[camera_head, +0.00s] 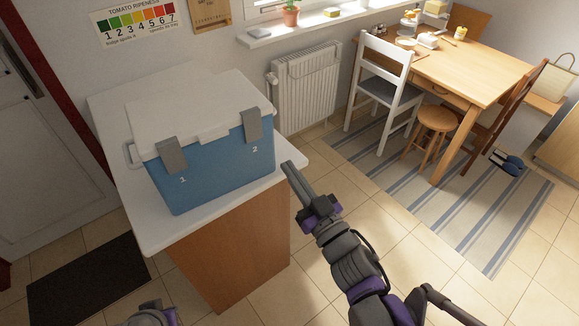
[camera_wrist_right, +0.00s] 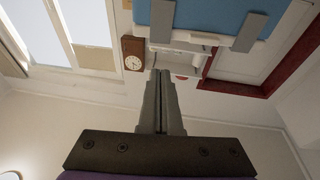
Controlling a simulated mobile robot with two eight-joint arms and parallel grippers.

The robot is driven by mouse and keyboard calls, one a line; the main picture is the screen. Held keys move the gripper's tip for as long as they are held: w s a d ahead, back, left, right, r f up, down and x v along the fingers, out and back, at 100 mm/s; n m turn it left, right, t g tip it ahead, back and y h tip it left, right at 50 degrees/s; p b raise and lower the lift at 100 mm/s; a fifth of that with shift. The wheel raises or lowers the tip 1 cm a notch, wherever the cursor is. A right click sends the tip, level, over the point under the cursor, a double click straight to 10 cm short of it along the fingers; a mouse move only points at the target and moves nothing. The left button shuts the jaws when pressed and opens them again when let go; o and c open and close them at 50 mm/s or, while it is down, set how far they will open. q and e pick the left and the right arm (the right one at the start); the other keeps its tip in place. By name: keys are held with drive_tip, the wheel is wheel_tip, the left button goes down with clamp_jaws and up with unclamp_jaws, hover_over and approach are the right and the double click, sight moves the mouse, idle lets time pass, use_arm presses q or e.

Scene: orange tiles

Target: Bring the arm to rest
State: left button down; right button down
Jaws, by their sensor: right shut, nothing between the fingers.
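My right gripper (camera_head: 287,166) is shut and empty, with its two fingers together. It points up and left in the head view, just off the right edge of the white counter top, close to the cooler box. In the right wrist view the closed fingers (camera_wrist_right: 160,74) stand in the middle with nothing between them. My right arm (camera_head: 358,265) reaches in from the bottom. At the bottom left only a purple and dark part of my left arm shows; its fingers are not visible.
A blue cooler box (camera_head: 220,160) with a white lid and grey latches stands on the counter (camera_head: 150,235). A radiator (camera_head: 306,88), white chair (camera_head: 385,85), stool (camera_head: 433,122) and wooden table (camera_head: 465,75) stand beyond. The tiled floor right of the counter is clear.

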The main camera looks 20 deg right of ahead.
drive_tip(key=s+d+f+m+g+h, duration=0.35)
drive_tip(key=d+f+g+h, duration=0.35)
drive_tip(key=f, duration=0.4)
drive_tip(key=s+a+f+g+y, duration=0.2)
drive_tip(key=s+a+f+g, duration=0.1)
drive_tip(key=s+f+g, duration=0.4)
drive_tip(key=s+f, duration=0.1)
drive_tip(key=s, duration=0.2)
drive_tip(key=shift+s+n+g, duration=0.25)
drive_tip(key=shift+n+g, duration=0.05)
drive_tip(key=shift+n, duration=0.05)
